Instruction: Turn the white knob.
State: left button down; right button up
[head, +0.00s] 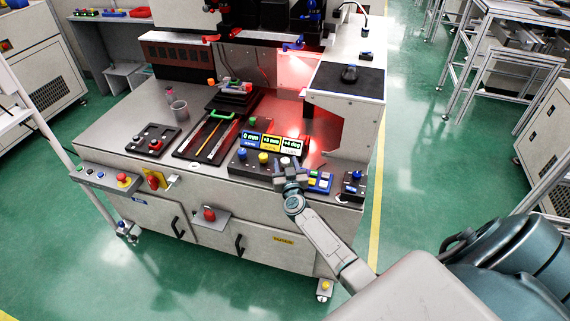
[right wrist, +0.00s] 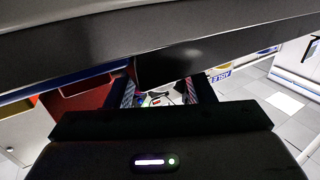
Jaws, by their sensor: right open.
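The white knob (head: 285,161) sits on a dark control box (head: 247,168), below the white display reading "+4 deg". A blue knob (head: 242,154) and a yellow knob (head: 263,158) stand to its left. My right gripper (head: 288,167) is open at the white knob and partly covers it. I cannot tell whether the fingers touch the knob. In the right wrist view the gripper (right wrist: 160,95) shows dark and close up, and I cannot make out the white knob there. My left gripper is not in view.
Displays (head: 272,142) stand behind the knobs. A blue button pad (head: 319,182) and a small box with a blue-topped control (head: 353,186) are to the right. A tall grey housing (head: 346,120) rises behind them. A cup (head: 180,111) stands at the left.

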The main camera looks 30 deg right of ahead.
jog(key=shift+w+d, duration=0.2)
jog(key=shift+w, duration=0.35)
